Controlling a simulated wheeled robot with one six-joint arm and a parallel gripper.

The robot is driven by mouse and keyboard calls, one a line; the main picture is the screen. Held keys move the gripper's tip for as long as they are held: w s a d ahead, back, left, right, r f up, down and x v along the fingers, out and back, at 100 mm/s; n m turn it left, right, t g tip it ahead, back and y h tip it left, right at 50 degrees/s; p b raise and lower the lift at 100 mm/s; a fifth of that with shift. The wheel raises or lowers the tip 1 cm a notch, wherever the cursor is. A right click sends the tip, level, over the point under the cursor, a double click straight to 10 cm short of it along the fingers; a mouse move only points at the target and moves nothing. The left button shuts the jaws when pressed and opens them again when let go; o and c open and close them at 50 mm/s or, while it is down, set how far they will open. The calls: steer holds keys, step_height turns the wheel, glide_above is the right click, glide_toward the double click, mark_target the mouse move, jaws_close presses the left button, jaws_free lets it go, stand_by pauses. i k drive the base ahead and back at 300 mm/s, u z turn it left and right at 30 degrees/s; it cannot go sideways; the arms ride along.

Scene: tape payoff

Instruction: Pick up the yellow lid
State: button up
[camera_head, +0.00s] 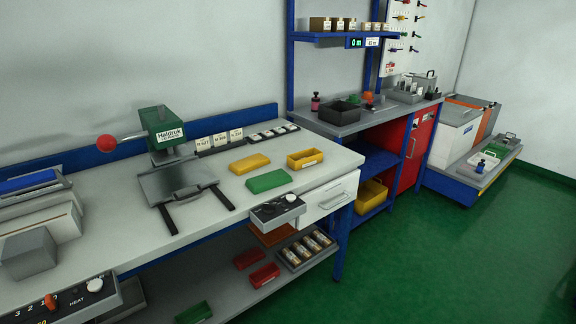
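The yellow lid (250,163) looks like a low, flat-topped yellow piece lying on the white worktop, behind a similar green piece (268,181). An open yellow box (305,159) stands to its right, apart from it. My gripper is not in view, so its place relative to the lid does not show.
A green press (163,130) with a red-knobbed lever and grey plate stands left of the lid. Small label holders (218,140) line the back. A control box with knobs (277,210) sits at the front edge. Red boxes (264,275) lie on the lower shelf. Green floor at right is clear.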

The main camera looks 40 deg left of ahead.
mark_target(242, 167)
steer(key=z, duration=0.05)
steer(key=i, duration=1.25)
steer(key=u, duration=0.2)
steer(key=i, duration=1.35)
steer(key=u, duration=1.35)
steer(key=i, duration=0.8)
steer(key=u, duration=1.15)
steer(key=i, duration=0.3)
steer(key=u, duration=0.3)
